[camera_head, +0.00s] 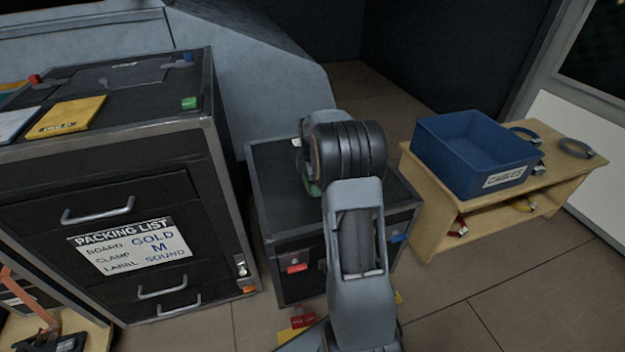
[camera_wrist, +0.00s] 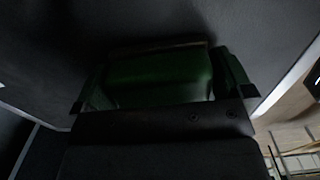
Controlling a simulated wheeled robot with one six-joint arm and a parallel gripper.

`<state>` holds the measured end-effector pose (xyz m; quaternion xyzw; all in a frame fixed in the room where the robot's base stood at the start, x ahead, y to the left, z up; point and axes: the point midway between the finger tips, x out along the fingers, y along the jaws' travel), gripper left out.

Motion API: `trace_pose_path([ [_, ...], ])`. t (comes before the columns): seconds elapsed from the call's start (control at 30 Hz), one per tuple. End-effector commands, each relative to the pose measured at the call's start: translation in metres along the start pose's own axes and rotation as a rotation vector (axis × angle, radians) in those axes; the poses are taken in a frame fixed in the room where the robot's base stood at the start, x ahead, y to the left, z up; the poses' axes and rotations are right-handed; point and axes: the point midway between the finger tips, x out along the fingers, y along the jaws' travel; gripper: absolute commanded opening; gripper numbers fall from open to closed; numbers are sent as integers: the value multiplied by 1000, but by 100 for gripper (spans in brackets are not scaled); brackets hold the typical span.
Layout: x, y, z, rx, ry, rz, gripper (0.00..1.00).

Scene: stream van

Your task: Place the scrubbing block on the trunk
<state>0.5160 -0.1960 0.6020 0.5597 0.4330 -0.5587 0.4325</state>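The trunk appears to be the low black case with metal edges (camera_head: 270,190) in the middle of the head view. My gripper (camera_wrist: 160,90) is over its top, with its fingers on both sides of a dark green block (camera_wrist: 160,78), which I take to be the scrubbing block. The fingers appear to touch the block's sides. A sliver of green (camera_head: 312,187) shows beside my wrist in the head view, and my arm hides the rest. The block is close to the dark top, but I cannot tell whether it touches.
A taller black drawer case (camera_head: 110,160) with a packing list stands at left. A wooden bench (camera_head: 555,190) at right holds a blue cables bin (camera_head: 455,155) and dark rings (camera_head: 575,148). A grey sloped panel (camera_head: 265,75) is behind. Open floor lies at front right.

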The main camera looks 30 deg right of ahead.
Motion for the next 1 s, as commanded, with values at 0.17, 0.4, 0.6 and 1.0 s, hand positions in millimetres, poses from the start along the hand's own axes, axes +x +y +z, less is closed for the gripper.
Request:
trace_pose_path([
  [0.17,0,0,0,0,0,0,100],
  [0.4,-19,1,0,0,-1,4,100],
  [0.6,-58,1,0,0,-1,5,100],
  [1.0,-114,0,0,0,0,2,100],
])
